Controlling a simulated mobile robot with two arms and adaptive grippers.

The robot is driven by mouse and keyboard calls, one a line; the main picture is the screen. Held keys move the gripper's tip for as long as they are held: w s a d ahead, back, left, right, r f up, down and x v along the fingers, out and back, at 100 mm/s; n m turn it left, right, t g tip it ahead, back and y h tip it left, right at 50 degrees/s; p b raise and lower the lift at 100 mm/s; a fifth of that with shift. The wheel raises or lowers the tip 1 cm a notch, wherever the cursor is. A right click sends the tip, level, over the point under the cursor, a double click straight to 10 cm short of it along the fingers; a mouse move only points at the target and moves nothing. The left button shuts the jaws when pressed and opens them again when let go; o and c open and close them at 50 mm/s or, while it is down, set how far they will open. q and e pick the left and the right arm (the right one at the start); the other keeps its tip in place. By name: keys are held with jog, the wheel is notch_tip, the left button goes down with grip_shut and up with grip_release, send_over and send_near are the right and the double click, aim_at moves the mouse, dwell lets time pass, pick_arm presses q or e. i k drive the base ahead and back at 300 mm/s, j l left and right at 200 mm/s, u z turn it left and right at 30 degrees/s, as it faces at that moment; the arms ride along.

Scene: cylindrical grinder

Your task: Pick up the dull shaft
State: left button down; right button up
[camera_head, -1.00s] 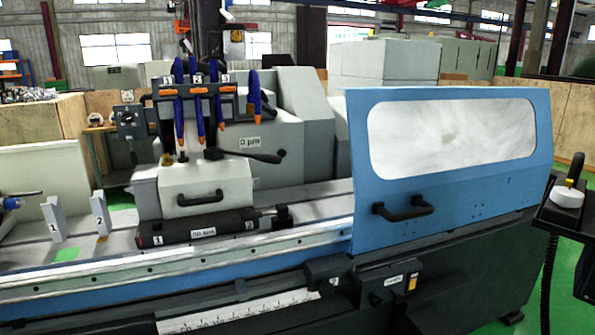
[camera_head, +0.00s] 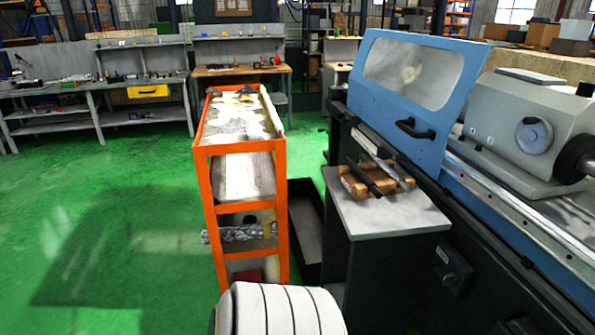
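Two long, thin pieces that look like shafts rest side by side on a brown wooden holder (camera_head: 352,186). One is a dark shaft (camera_head: 364,178). The other is a lighter grey shaft (camera_head: 396,176) to its right. I cannot tell from this view which of them is the dull shaft. The holder sits on the grey top of a small stand (camera_head: 390,221) beside the grinder. Neither of my grippers is in view.
The blue-and-grey grinder (camera_head: 477,109), its windowed door and black handle (camera_head: 415,129) showing, stands close behind and right of the stand. An orange shelf cart (camera_head: 283,170) stands left of it. Workbenches (camera_head: 95,100) line the back. Open green floor (camera_head: 110,220) lies left.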

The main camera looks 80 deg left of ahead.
aim_at(362, 176)
jog(key=u, duration=2.2)
